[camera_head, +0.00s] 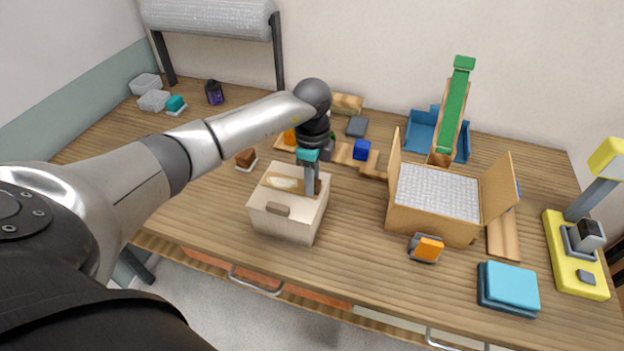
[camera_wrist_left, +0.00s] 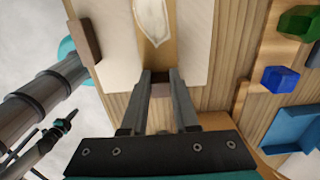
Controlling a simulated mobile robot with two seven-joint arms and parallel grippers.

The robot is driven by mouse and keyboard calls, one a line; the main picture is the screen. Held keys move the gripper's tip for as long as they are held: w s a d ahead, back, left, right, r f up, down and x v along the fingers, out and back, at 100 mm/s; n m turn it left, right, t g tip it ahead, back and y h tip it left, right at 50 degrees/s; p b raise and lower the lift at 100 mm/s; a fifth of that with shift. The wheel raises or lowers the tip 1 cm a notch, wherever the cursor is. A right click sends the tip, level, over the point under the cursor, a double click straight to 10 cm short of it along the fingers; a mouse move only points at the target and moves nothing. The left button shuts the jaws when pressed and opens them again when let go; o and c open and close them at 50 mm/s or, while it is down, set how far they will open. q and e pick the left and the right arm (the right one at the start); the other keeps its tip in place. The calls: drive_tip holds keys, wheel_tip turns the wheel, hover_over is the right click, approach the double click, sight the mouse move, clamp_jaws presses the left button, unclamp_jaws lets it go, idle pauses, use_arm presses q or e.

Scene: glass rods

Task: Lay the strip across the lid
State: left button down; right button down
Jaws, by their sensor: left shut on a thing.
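A pale wooden box (camera_head: 282,222) with a brown handle on its front stands on the table left of centre. Its cream lid also shows in the left wrist view (camera_wrist_left: 193,40). A tan strip (camera_head: 287,183) with a white leaf-like patch runs across the lid; it also shows in the left wrist view (camera_wrist_left: 152,55). My left gripper (camera_head: 310,190) points down at the strip's right end. In the left wrist view its fingers (camera_wrist_left: 163,78) close around a brown end piece. I cannot tell whether the strip touches the lid all along.
An open carton (camera_head: 432,228) with a white padded inside stands to the right. A blue tray (camera_head: 420,131) and a green-topped ramp (camera_head: 455,105) are behind it. Several small blocks lie behind the box. A cyan stack (camera_head: 508,287) sits at front right.

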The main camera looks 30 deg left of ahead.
use_arm(q)
drive_tip(key=shift+f, duration=0.15)
drive_tip(key=c, duration=0.7)
unclamp_jaws()
wheel_tip(320, 180, up, 12)
drive_tip(key=shift+r, duration=0.2)
